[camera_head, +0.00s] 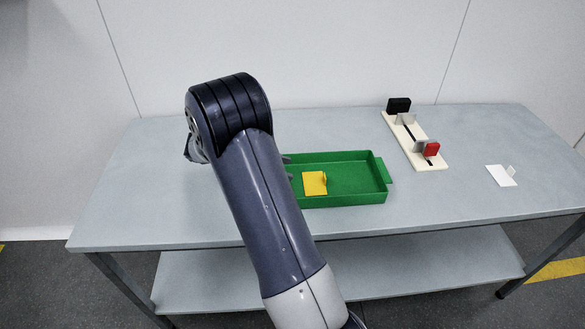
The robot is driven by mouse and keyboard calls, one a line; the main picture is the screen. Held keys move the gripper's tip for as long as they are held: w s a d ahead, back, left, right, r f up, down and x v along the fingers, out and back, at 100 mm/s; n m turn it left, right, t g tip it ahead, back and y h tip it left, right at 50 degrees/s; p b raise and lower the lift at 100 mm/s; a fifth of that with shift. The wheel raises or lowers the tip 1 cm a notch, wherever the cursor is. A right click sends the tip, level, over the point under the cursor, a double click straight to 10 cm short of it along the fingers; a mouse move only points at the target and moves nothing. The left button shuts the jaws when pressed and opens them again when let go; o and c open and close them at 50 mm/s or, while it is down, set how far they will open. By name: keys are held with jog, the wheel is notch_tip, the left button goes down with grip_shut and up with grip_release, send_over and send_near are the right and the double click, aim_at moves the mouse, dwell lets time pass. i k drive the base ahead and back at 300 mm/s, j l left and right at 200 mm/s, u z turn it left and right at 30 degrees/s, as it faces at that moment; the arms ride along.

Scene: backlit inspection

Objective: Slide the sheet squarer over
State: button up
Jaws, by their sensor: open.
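A long cream base (407,139) with a dark slot along it stands at the back right of the table. It carries a black block (398,105) at its far end, a red block (431,150) near its front end and grey upright plates beside them. This looks like the sheet squarer, but I cannot tell which part bears that name. My gripper (288,167) is mostly hidden behind my arm. Only its dark fingertips show, at the left end of the green tray, well left of the cream base. It is open, and I see nothing held.
The green tray (348,197) holds a yellow piece (314,183) with an upright tab. A white piece (500,176) with a small tab lies near the right end of the grey table (420,205). Bare tabletop lies between tray and cream base. A wall stands behind.

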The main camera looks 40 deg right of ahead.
aim_at(402, 123)
jog(key=z, duration=2)
jog(key=i+l+u, duration=0.15)
jog(key=l, duration=0.25)
jog(key=i+l+u, duration=0.15)
jog(key=l, duration=0.25)
jog(key=i+l+u, duration=0.15)
jog(key=l, duration=0.3)
jog(key=l+u, duration=0.1)
jog(key=l, duration=0.35)
jog(key=i, duration=0.05)
